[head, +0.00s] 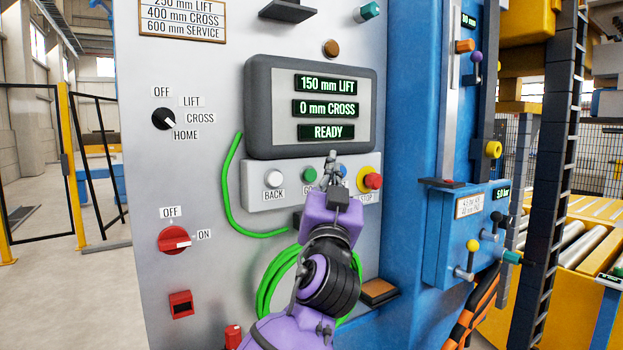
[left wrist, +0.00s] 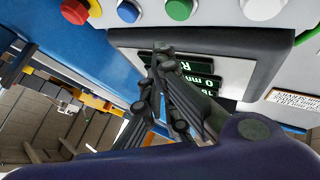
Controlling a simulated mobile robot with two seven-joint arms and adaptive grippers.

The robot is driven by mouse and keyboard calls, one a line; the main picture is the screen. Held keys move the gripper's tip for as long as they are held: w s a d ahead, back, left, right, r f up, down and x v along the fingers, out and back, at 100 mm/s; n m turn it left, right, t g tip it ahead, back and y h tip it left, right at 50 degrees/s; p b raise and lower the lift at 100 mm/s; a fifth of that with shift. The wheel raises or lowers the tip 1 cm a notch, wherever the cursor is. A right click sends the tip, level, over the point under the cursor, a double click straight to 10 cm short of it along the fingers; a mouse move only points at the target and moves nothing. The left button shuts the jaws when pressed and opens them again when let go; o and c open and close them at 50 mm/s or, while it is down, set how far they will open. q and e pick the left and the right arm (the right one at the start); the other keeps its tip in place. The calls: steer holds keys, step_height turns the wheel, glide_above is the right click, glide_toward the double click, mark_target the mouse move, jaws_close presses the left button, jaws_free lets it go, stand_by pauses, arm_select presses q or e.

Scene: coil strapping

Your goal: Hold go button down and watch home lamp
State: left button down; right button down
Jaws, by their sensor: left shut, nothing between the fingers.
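The green go button (head: 309,174) sits on the button strip below the display, its label partly hidden by my left gripper. My left gripper (head: 331,157) is shut and empty, in front of the strip just right of the green button. In the left wrist view the green button (left wrist: 178,9) is at the top edge, and the closed fingertips (left wrist: 162,50) overlap the display, apart from the button in the picture. A dull amber round lamp (head: 330,48) sits above the display; no home label shows on it. My right gripper is not in view.
The display (head: 312,108) reads 150 mm LIFT, 0 mm CROSS, READY. A white BACK button (head: 274,179), a blue button (head: 341,170) and a red stop button (head: 373,181) share the strip. The mode selector (head: 163,118) points toward HOME. A green hose (head: 228,190) hangs left.

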mark_target(310, 176)
arm_select(q)
steer(key=shift+w+a, duration=0.5)
steer(key=shift+w, duration=0.2)
steer(key=shift+w+a, duration=0.5)
steer(key=shift+w, duration=0.2)
stand_by(0.4)
steer(key=shift+w+a, duration=0.1)
steer(key=shift+w+a, duration=0.15)
steer(key=shift+w, duration=0.05)
stand_by(0.4)
